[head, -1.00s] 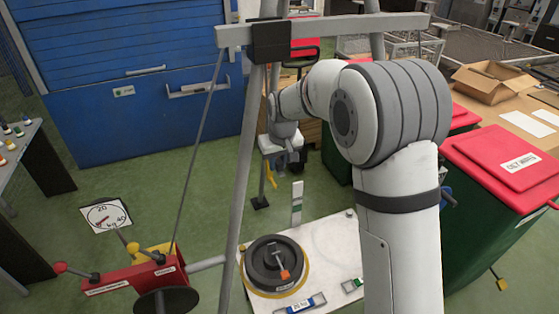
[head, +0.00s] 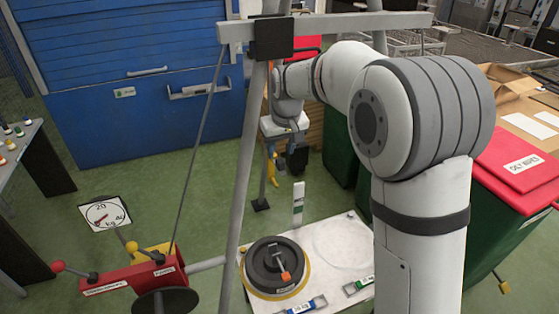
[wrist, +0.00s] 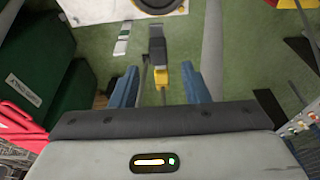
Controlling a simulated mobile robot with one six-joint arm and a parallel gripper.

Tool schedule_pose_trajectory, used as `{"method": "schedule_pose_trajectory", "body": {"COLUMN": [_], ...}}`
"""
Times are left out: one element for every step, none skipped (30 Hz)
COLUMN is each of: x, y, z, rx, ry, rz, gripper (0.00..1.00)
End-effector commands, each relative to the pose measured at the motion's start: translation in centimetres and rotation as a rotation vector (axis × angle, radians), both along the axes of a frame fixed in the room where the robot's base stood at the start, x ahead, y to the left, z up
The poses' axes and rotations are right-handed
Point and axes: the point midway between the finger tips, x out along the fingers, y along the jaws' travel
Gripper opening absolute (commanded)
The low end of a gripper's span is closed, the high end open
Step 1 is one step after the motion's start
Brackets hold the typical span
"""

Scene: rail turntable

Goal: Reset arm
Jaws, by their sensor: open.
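My gripper (head: 284,142) hangs at the end of my arm, behind the white board, near the tripod's far leg. In the wrist view my gripper (wrist: 161,85) has two blue fingers spread apart. A black and yellow piece (wrist: 161,72) shows in the gap between them; I cannot tell how far beyond the fingertips it is. Neither finger visibly touches it. In the head view a yellow piece (head: 272,167) shows just below my gripper. Its full shape is partly hidden.
A grey tripod frame (head: 232,190) stands close on the left. A white board (head: 325,275) bears a black disc weight (head: 276,265). A red winch box (head: 135,277) and a dial (head: 104,215) are at lower left. Green bins with red lids (head: 520,160) stand right. Green floor is open at left.

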Motion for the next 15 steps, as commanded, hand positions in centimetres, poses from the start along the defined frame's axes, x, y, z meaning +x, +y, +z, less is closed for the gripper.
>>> {"method": "schedule_pose_trajectory", "body": {"x": [-0.1, -0.2, -0.3, -0.3, -0.4, -0.4, -0.4, -0.4, -0.4, -0.5, -0.5, -0.4, -0.4, -0.5, -0.5], "y": [-0.1, -0.1, -0.2, -0.2, -0.3, -0.3, -0.3, -0.3, -0.3, -0.3, -0.3, -0.3, -0.3, -0.3, -0.4], "z": [0.5, 0.8, 1.2, 1.4, 1.6, 1.7, 1.8, 1.8, 1.8, 1.8, 1.8, 1.8, 1.8, 1.8, 1.9], "rx": [0.001, 0.0, 0.001, 0.001, 0.001, 0.0, 0.0, 0.0, -0.001, -0.001, -0.001, -0.001, -0.001, -0.001, 0.0], "ry": [-0.002, -0.001, -0.001, -0.001, -0.001, 0.0, 0.001, 0.001, 0.002, 0.002, 0.002, 0.002, 0.002, 0.002, 0.001], "rz": [0.0, 0.0, -0.001, -0.001, -0.001, -0.002, -0.002, -0.002, -0.001, -0.001, -0.001, -0.001, -0.001, -0.001, -0.002], "gripper": [0.42, 0.42, 0.42, 0.42, 0.42, 0.42, 0.42, 0.42, 0.42, 0.42, 0.42, 0.42, 0.42, 0.42, 0.42]}}
